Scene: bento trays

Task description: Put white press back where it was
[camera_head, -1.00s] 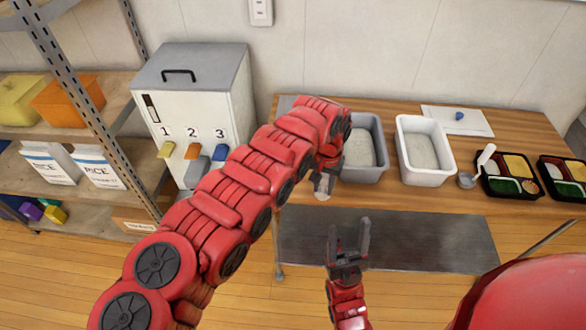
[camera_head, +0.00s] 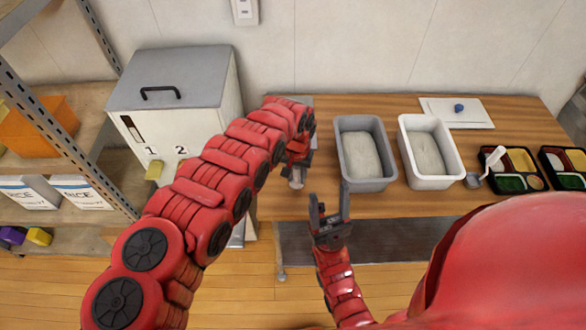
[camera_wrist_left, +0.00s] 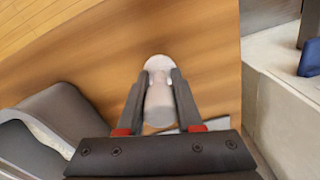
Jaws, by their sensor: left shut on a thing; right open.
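The white press (camera_wrist_left: 158,108) is a small pale piece with a rounded end. In the left wrist view it sits between the two fingers of my left gripper (camera_wrist_left: 159,85), which is shut on it. In the head view my left gripper (camera_head: 297,168) holds the press (camera_head: 296,181) over the left part of the wooden table (camera_head: 390,205), left of the grey bin. I cannot tell whether the press touches the tabletop. My right gripper (camera_head: 329,212) is open and empty near the table's front edge.
The grey bin (camera_head: 369,185) and the white bin (camera_head: 434,182) hold rice-like filling. Bento trays (camera_head: 512,182) and a cutting board (camera_head: 478,112) are at the right. The rice dispenser (camera_head: 172,80) stands left of the table, beside a shelf (camera_head: 75,160).

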